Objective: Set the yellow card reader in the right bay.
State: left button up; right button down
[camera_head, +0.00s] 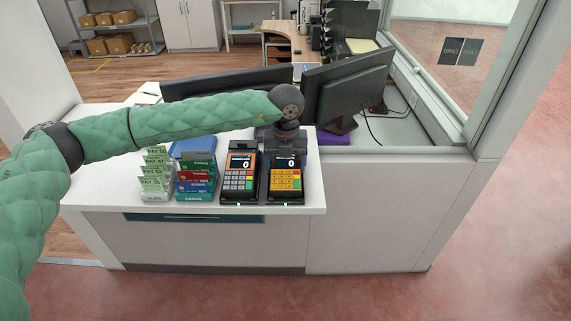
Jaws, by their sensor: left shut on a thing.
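The yellow card reader (287,181) stands in the right bay of the black dock (262,198) on the white counter, with its screen showing 0. My left gripper (288,151) reaches down from above and is shut on the top end of the yellow card reader. Its fingertips are partly hidden behind the wrist. An orange card reader (240,173) stands in the left bay, close beside it. A small green light shows at the front edge of each bay. My right gripper is not in view.
A rack of pale green cards (155,175) and a rack of coloured cards (196,182) stand left of the dock. Two dark monitors (346,82) stand behind. The counter's right edge lies close to the dock. My green left arm crosses above the racks.

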pick_arm(q)
jog(key=shift+f, duration=0.2)
jog(key=o, duration=1.3)
jog(key=shift+c, duration=0.2)
